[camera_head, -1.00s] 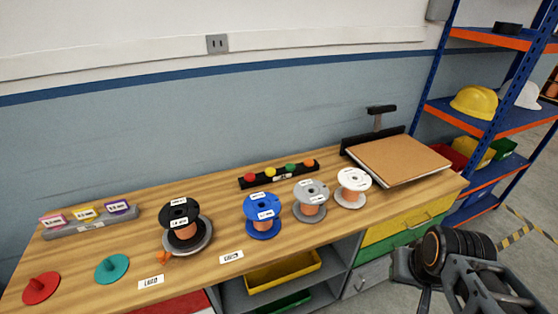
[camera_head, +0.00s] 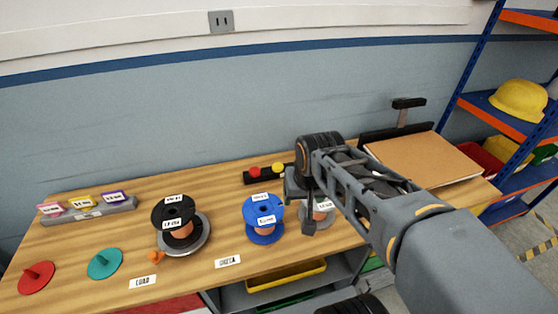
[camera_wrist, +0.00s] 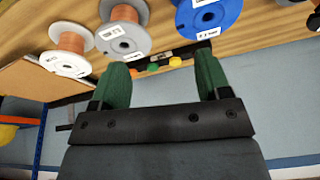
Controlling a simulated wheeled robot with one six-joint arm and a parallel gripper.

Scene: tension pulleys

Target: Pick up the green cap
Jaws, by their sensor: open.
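The green cap (camera_wrist: 152,66) shows in the wrist view on the black cap holder, between an orange cap (camera_wrist: 133,72) and a yellow cap (camera_wrist: 175,61). In the head view my arm hides the green cap; only the red cap (camera_head: 255,172) and the yellow cap show on the holder (camera_head: 262,180). My gripper (camera_head: 300,205) is open and empty over the workbench, in front of the holder in the head view. In the wrist view its two green fingers (camera_wrist: 162,60) stand apart, with the green cap in the gap between them, farther off.
Blue (camera_head: 263,220), grey (camera_wrist: 122,35) and white (camera_wrist: 66,55) spools stand near the holder. A black spool (camera_head: 177,225) stands left, with red (camera_head: 37,278) and teal (camera_head: 104,264) discs beyond it. A cardboard-brown board (camera_head: 425,160) and a blue shelf rack lie right.

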